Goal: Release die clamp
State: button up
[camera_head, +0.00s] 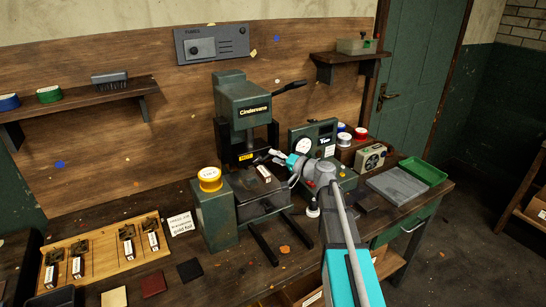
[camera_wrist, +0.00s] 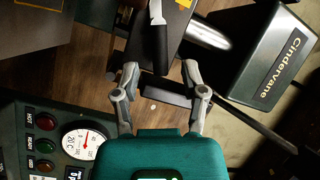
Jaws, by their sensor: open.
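The green Cindervane press (camera_head: 243,100) stands at the back of the bench; its head also shows at the right of the wrist view (camera_wrist: 268,50). A lever with a black grip (camera_wrist: 155,52) and a pale metal shank, apparently the die clamp handle, shows in the wrist view. My gripper (camera_wrist: 160,75) is open, with the grip's end between and just past its fingertips; I cannot tell if they touch. In the head view my gripper (camera_head: 270,157) is at the press's lower front, above a die with a white label (camera_head: 264,171). The clamp itself is mostly hidden.
A green box with a yellow button (camera_head: 209,179) stands left of the press. A gauge panel (camera_head: 313,140) stands close behind my arm. A wooden rack (camera_head: 90,262) holds several dies at left. Grey (camera_head: 396,185) and green (camera_head: 422,171) trays lie at right.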

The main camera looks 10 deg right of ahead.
jog(key=shift+w+a, duration=0.4)
jog(key=shift+a, duration=0.05)
grip_shut()
